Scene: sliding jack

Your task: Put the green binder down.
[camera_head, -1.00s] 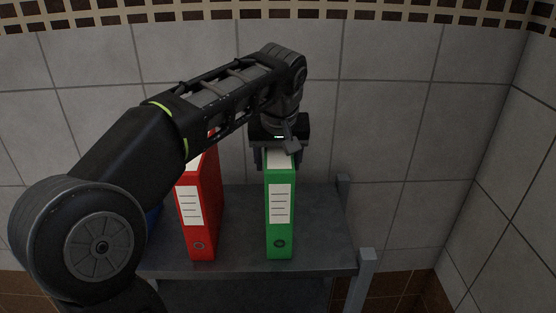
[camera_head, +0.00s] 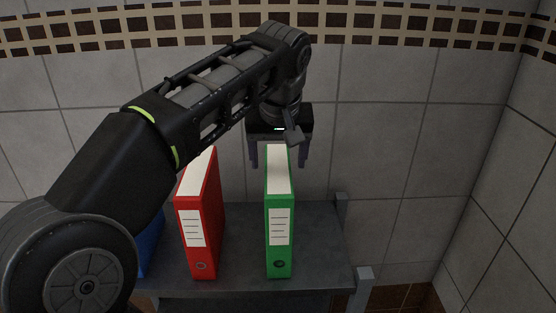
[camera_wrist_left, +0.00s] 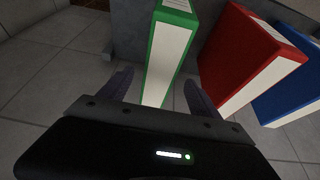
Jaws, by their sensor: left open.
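The green binder (camera_head: 279,240) stands upright on the grey shelf (camera_head: 320,262), to the right of the red binder, with a gap between them. In the left wrist view the green binder (camera_wrist_left: 165,58) shows between and beyond the fingertips. My left gripper (camera_head: 278,163) is open above and behind the top of the green binder, one finger on each side of it. In the left wrist view its two fingers (camera_wrist_left: 158,90) are spread and hold nothing. My right gripper is in neither view.
The red binder (camera_head: 199,226) stands upright left of the green one. A blue binder (camera_head: 150,245) is mostly hidden behind my left arm. The shelf has corner posts (camera_head: 361,285) at its right end. Tiled walls close off the back and right.

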